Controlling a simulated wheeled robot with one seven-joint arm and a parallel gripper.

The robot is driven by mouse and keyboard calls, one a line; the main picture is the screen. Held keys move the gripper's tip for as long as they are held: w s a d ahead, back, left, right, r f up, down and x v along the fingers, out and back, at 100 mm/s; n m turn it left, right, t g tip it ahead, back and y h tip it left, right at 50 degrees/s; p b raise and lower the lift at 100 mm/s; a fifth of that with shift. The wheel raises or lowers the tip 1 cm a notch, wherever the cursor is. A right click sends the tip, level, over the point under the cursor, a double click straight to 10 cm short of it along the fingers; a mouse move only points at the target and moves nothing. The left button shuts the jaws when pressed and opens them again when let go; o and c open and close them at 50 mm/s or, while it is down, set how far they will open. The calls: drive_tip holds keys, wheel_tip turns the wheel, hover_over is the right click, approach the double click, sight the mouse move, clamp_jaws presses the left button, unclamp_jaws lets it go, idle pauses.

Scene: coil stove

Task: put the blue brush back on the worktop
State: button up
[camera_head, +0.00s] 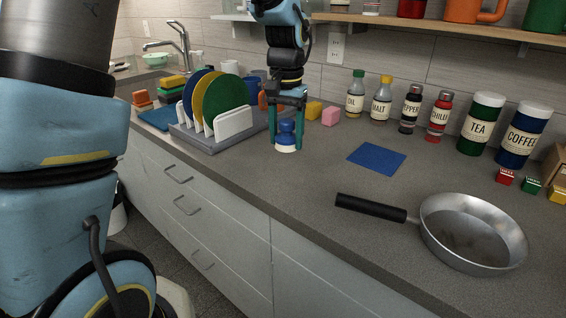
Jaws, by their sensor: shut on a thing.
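The blue brush (286,127) has a rounded blue top and a pale white lower part. It is upright between the fingers of my gripper (288,140), which points straight down and is shut on it. The brush is over the grey worktop (250,172), just right of the dish rack. I cannot tell whether its underside touches the worktop or hangs slightly above it.
A dish rack (234,123) with several coloured plates stands left of my gripper. A blue cloth (377,159) and a frying pan (473,234) are further right. Bottles and canisters line the wall.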

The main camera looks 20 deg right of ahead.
sight(286, 121)
wheel_tip(286, 121, down, 8)
drive_tip(key=shift+r+p, duration=0.2)
drive_tip(key=shift+p, duration=0.5)
drive_tip(key=shift+f, duration=0.1)
drive_tip(key=o, duration=1.3)
wheel_tip(286, 121, up, 12)
drive_tip(key=shift+r+b, duration=0.1)
drive_tip(key=shift+b, duration=0.9)
drive_tip(key=s+a+f+n, duration=0.1)
drive_tip(key=a+f+n, duration=0.1)
drive_tip(key=a, duration=0.8)
drive_tip(key=s+a+f+n+t, duration=0.1)
drive_tip(key=a+f+n, duration=0.2)
drive_tip(key=a, duration=0.7)
drive_tip(key=s+a+f+n, duration=0.2)
drive_tip(key=a+n, duration=0.1)
drive_tip(key=a, duration=0.7)
drive_tip(key=shift+f+t, duration=0.3)
drive_tip(key=shift+f, duration=0.05)
